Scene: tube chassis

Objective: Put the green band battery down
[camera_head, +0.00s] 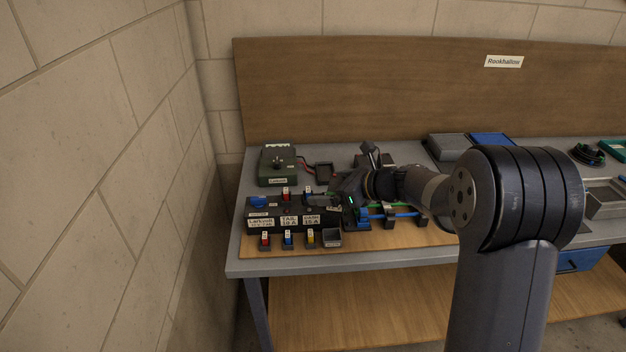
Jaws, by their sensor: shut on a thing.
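My gripper (337,199) reaches in from the right, low over the right end of a black labelled block (262,214) on the bench. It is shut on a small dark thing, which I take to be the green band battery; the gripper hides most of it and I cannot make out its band. I cannot tell whether the held thing touches the block.
A dark green box (276,168) with red leads stands behind the block. Small red, blue and yellow fuses and a grey cup (331,238) sit in front. Blue and green tubes (397,214) lie to the right. A wooden panel (370,90) closes the back; a block wall stands left.

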